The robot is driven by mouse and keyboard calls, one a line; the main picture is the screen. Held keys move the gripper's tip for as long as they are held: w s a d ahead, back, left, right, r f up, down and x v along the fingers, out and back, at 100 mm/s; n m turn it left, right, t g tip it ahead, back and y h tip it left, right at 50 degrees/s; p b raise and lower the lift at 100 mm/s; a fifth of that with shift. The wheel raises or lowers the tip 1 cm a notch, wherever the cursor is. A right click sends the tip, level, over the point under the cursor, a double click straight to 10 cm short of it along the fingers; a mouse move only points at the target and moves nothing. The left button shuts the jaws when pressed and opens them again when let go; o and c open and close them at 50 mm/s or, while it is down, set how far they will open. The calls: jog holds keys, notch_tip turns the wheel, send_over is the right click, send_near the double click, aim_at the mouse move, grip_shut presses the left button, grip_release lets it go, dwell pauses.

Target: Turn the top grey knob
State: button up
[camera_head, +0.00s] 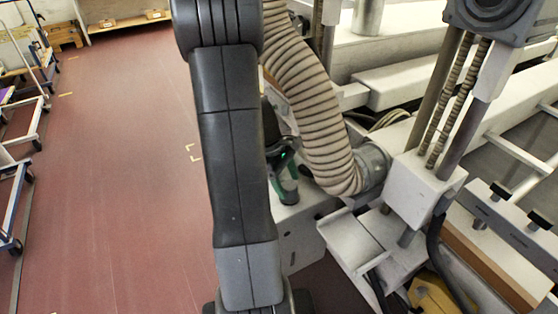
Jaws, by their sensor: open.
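No grey knob can be made out in the head view; any knob may be hidden behind my arm or outside the picture. My dark grey arm stands upright across the middle of the view and covers part of the machine's left end. My gripper cannot be made out. A small dark and green object (285,176) shows just right of my arm, beside the white machine housing (301,238); it is partly hidden and I cannot tell what it is.
A thick ribbed hose (312,105) curves down right of my arm to the machine. White machine beams and a post block (421,188) fill the right side. A yellow object (436,297) lies low at right. The red floor (120,170) at left is open, with wheeled racks (22,170) along its edge.

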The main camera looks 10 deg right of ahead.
jog(key=v, duration=1.1)
jog(key=shift+a+r, duration=0.15)
jog(key=shift+r, duration=0.25)
jog(key=x, duration=1.3)
jog(key=shift+f, duration=0.4)
jog(key=shift+f+n, duration=0.15)
jog(key=shift+n, duration=0.15)
jog(key=shift+n+t+b, duration=0.3)
jog(key=shift+n+b, duration=0.05)
jog(key=shift+n, duration=0.15)
